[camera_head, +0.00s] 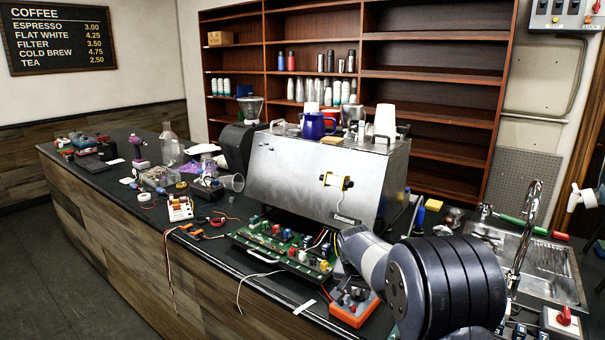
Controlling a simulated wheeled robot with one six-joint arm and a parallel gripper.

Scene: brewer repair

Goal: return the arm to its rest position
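A large dark ribbed joint and a pale link of my arm (440,285) fill the lower right of the head view. They stand in front of the counter's near end and hide part of it. My gripper cannot be made out in this view, so whether it holds anything does not show. The steel brewer (300,175) stands on the dark counter (85,170) behind the arm. A green circuit board (285,240) with colored parts lies in front of the brewer, just left of my arm.
An orange box (355,308) with knobs sits close beside my arm. A sink (545,262) with a tall faucet (525,235) is to the right. Loose wires hang over the counter's front edge. Cups and a blue pitcher (314,126) stand on the brewer. The floor (60,270) at left is clear.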

